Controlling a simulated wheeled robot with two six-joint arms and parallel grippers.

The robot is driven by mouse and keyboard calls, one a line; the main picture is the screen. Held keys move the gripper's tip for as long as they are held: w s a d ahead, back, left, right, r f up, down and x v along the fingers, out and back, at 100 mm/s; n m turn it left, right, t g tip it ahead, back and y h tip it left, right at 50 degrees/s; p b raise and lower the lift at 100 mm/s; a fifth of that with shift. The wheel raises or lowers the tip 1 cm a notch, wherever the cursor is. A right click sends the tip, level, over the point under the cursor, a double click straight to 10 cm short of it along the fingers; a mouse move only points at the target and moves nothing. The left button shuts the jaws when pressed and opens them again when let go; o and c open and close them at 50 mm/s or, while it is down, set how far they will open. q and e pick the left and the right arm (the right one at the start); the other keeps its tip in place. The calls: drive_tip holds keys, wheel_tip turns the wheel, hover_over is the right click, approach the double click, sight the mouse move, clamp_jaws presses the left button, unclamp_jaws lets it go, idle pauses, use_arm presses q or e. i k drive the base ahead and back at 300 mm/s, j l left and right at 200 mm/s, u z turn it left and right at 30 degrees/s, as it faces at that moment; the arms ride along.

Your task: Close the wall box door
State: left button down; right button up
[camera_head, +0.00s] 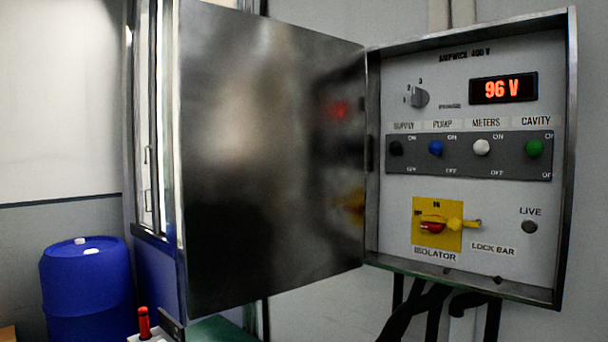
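The wall box (569,180) is a grey metal cabinet on the wall at the right. Its door (265,160) is a dark, shiny metal panel hinged on the box's left edge. The door stands wide open, swung out to the left. The panel inside shows a red display (503,88) reading 96 V, a rotary knob (418,97), several coloured switches in a row, and a yellow isolator plate (437,223) with a red and yellow handle. Neither of my grippers is in view.
A blue barrel (88,290) stands at the lower left. A red-topped item (144,322) shows at the bottom edge, below the door's left side. Dark cables (433,308) hang under the box. The space in front of the panel looks clear.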

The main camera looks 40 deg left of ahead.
sight(271, 115)
drive_tip(key=j+z, duration=0.15)
drive_tip(key=j, duration=0.35)
drive_tip(key=j+z, duration=0.15)
drive_tip(key=j, duration=0.35)
drive_tip(key=j+z, duration=0.1)
drive_tip(key=j, duration=0.4)
drive_tip(key=k+j+z, duration=0.15)
drive_tip(key=j, duration=0.3)
drive_tip(key=j+z, duration=0.15)
drive_tip(key=j, duration=0.35)
drive_tip(key=k+j+z, duration=0.15)
drive_tip(key=j, duration=0.35)
drive_tip(key=k+j+z, duration=0.15)
drive_tip(key=j, duration=0.3)
